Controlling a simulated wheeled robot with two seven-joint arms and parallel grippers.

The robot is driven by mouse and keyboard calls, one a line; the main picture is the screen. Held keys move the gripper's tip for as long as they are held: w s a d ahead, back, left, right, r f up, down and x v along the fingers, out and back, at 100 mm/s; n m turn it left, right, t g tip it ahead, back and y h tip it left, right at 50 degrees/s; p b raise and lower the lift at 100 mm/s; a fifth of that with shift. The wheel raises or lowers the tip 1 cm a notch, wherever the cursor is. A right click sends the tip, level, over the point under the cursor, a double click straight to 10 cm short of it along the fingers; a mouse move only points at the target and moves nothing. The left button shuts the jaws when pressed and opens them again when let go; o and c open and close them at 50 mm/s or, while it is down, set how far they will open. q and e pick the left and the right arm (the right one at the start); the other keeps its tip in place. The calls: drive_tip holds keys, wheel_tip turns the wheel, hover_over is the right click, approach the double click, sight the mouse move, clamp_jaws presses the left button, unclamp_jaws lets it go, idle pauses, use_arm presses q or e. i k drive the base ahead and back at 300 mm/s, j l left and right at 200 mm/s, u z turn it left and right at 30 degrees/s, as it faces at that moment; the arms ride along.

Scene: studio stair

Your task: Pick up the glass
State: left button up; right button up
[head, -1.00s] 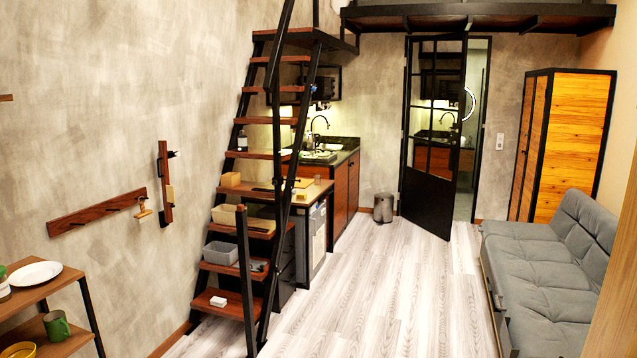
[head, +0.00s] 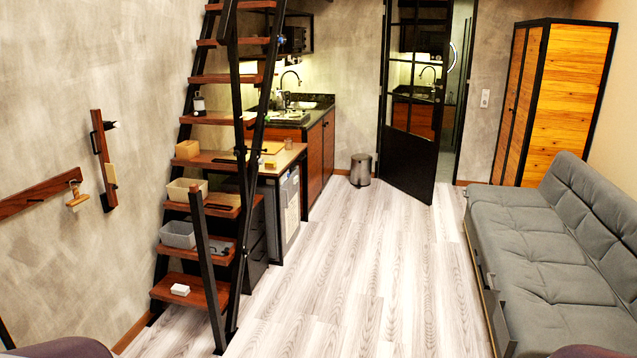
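I cannot make out a glass in the head view. A small bottle-like container (head: 198,104) stands on an upper step of the stair, too small to identify well. Neither of my grippers is in view. Only dark rounded parts, likely of my own arms, show at the bottom left and bottom right edges.
The steep stair (head: 205,286) has boxes and bins on its steps. Behind it is a kitchen counter (head: 321,117) with a sink. A trash bin (head: 360,169) stands by the open door (head: 408,165). A grey sofa (head: 545,250) lines the right. The wooden floor (head: 390,270) between is clear.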

sight(288, 141)
drive_tip(key=i, duration=4.8)
drive_tip(key=i+u, duration=0.1)
drive_tip(key=i, duration=0.75)
drive_tip(key=i+l, duration=0.2)
drive_tip(key=i, duration=0.65)
drive_tip(key=i+l+u, duration=0.1)
drive_tip(key=i, duration=0.75)
